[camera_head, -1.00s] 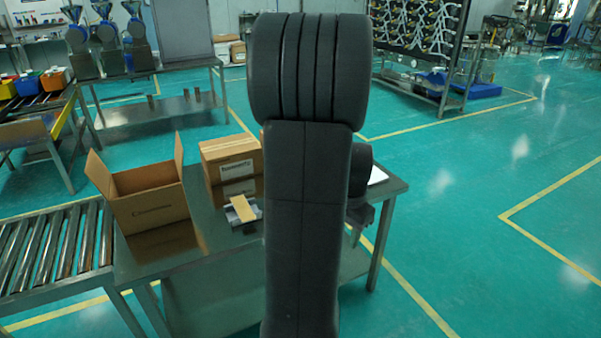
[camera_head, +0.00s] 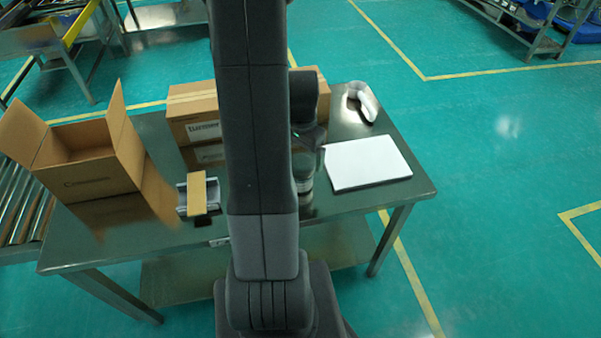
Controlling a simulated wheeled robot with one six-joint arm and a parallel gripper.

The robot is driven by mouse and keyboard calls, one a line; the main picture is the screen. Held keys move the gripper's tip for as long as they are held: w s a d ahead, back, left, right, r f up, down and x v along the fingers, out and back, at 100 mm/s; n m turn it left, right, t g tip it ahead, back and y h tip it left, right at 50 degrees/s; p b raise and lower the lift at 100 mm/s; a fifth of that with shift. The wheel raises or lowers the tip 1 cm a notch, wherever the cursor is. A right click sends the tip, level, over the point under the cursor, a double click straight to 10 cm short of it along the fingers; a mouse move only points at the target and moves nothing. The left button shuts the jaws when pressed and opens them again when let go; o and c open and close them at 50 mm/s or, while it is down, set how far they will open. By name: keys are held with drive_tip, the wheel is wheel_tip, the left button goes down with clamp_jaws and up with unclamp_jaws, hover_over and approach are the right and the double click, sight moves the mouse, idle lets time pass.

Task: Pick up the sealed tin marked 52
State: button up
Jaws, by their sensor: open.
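I cannot make out a sealed tin marked 52, and no number 52 is readable. My large dark arm covers the middle of the table. The wrist end of my arm shows just right of the upright link, low over the table. My gripper's fingers cannot be made out there. A small grey, rounded piece shows below the wrist; I cannot tell whether it is part of my arm or a thing on the table.
The dark metal table (camera_head: 120,238) holds an open carton (camera_head: 95,182) at left and closed cartons (camera_head: 192,112) behind my arm. A grey holder with a tan block (camera_head: 197,193) lies near them. A white flat slab (camera_head: 367,163) and a pale curved object (camera_head: 363,101) are at right.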

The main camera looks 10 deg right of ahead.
sight(301, 164)
drive_tip(key=shift+s+f, duration=0.15)
drive_tip(key=shift+f, duration=0.1)
drive_tip(key=f, duration=0.3)
drive_tip(key=shift+s+a+f, duration=0.15)
drive_tip(key=shift+s+a, duration=0.05)
drive_tip(key=shift+s, duration=0.05)
drive_tip(key=shift+f+p, duration=0.3)
drive_tip(key=shift+f, duration=0.45)
drive_tip(key=c, duration=1.2)
drive_tip(key=shift+r, duration=0.2)
